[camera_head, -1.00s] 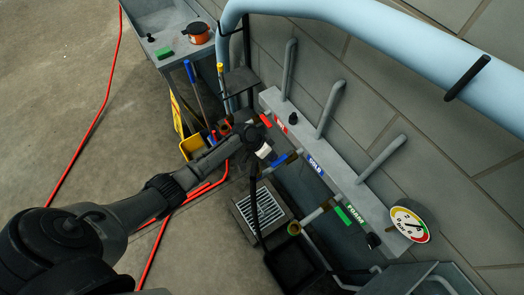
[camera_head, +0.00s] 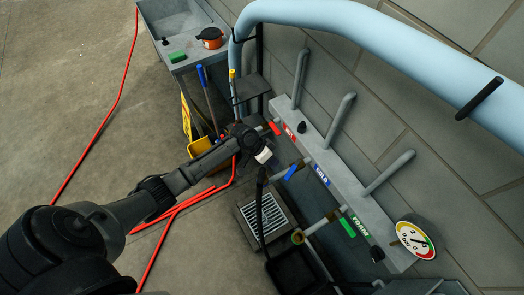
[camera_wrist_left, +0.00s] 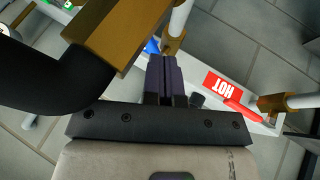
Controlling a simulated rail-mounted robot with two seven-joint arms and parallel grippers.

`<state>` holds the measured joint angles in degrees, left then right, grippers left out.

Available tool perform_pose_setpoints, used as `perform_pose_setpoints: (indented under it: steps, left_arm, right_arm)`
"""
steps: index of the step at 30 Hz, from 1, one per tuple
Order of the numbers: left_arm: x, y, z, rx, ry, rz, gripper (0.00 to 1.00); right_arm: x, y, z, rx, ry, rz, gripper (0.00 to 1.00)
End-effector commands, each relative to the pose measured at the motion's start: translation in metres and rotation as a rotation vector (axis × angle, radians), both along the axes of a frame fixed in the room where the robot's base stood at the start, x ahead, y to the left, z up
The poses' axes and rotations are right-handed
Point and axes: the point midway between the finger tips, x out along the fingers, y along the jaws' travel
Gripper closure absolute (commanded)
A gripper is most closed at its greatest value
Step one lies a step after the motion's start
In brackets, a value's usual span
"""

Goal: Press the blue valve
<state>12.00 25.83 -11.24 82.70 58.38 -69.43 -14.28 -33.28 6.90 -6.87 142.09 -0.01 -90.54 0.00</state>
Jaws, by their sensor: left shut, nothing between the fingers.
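The blue valve is a short blue lever (camera_head: 290,172) on a pipe stub beside the COLD label (camera_head: 321,174) of the wall manifold. In the left wrist view a small bit of blue (camera_wrist_left: 152,46) shows just beyond my fingers, partly hidden by a brass fitting (camera_wrist_left: 120,30). My left gripper (camera_head: 269,159) is close to the lever, on its left in the head view. Its dark fingers (camera_wrist_left: 165,62) are together and empty in the left wrist view. I cannot tell whether they touch the lever. My right gripper is not in view.
A red lever (camera_head: 275,128) by HOT and a green lever (camera_head: 347,228) by FOAM flank the blue one. A black hose (camera_head: 260,195) hangs beside my gripper over a floor grate (camera_head: 269,224). A gauge (camera_head: 415,240) sits at the manifold's right end.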

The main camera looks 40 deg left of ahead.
Motion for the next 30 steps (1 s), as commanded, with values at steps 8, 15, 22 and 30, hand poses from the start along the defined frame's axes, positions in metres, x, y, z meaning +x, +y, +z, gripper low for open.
perform_pose_setpoints:
  steps: [8,15,22,30]
  left_arm:
    - [-0.015,0.027,0.039,0.003,-0.001,0.000,1.00]
    - [-0.022,0.039,0.058,-0.001,0.000,0.001,1.00]
    - [-0.024,0.041,0.063,0.000,0.000,0.000,1.00]
    - [-0.023,0.041,0.063,0.000,-0.001,0.000,1.00]
  right_arm:
    - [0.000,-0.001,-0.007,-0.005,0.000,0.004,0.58]
    - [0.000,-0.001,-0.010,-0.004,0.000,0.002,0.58]
    - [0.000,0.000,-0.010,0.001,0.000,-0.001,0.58]
    - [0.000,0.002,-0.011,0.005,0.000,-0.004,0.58]
